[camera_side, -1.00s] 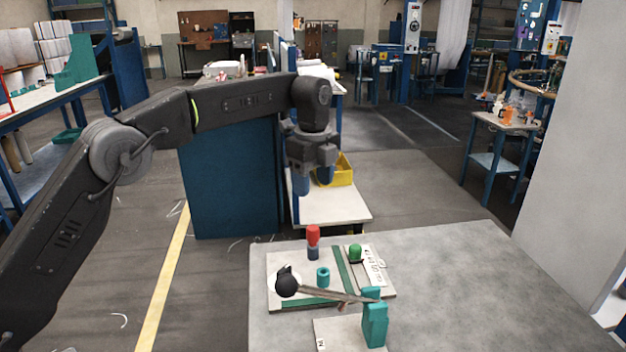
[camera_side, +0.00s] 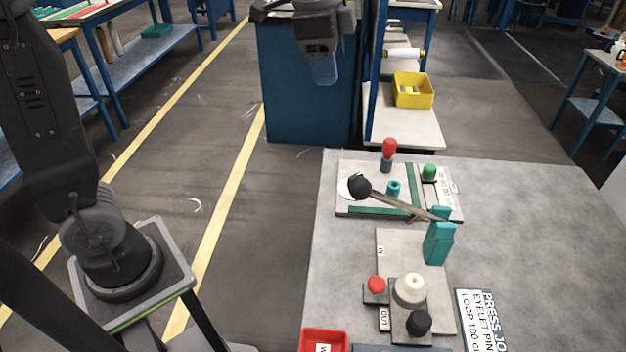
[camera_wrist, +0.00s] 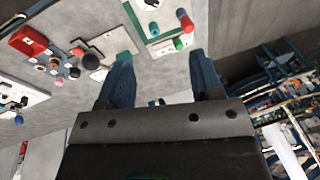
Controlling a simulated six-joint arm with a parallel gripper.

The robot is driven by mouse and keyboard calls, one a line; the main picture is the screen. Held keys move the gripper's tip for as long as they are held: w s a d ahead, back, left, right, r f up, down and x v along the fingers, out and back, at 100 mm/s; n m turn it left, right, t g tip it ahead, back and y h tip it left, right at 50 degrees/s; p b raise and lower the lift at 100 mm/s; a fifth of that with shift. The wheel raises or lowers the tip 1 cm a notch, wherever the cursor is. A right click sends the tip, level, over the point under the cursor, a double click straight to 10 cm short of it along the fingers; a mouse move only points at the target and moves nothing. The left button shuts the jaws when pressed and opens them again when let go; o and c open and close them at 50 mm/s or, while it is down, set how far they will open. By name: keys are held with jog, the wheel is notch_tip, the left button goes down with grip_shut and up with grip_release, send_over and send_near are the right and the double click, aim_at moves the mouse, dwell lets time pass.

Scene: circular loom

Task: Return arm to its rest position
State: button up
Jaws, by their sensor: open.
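My gripper (camera_side: 325,70) hangs in the air at the top of the side view, beyond the far edge of the grey work table (camera_side: 540,230) and well above its top. Its blue fingers point down. In the wrist view my gripper (camera_wrist: 152,82) shows its two blue fingers spread apart, with nothing between them. The board with the lever press stands on the table, below and to the right of the gripper. Its black-knobbed lever (camera_side: 400,204) slopes toward a teal post (camera_side: 438,243). The gripper touches nothing.
A red-topped peg (camera_side: 389,150) and a green knob (camera_side: 429,172) stand on the far board. Nearer are a white spool (camera_side: 410,288), a red button (camera_side: 376,284), a black knob (camera_side: 418,322) and a red bin (camera_side: 322,341). A yellow bin (camera_side: 413,90) sits on a shelf behind.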

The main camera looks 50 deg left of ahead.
jog(key=s+a+f+n+t, duration=0.1)
jog(key=s+f+n, duration=0.3)
jog(key=s, duration=0.5)
jog(key=s+a+f+n+t, duration=0.1)
jog(key=s+f+n, duration=0.3)
jog(key=s, duration=0.6)
jog(key=n+t, duration=0.1)
jog(key=n, duration=0.1)
jog(key=shift+s+a+n, duration=0.2)
jog(key=shift+s+n, duration=0.1)
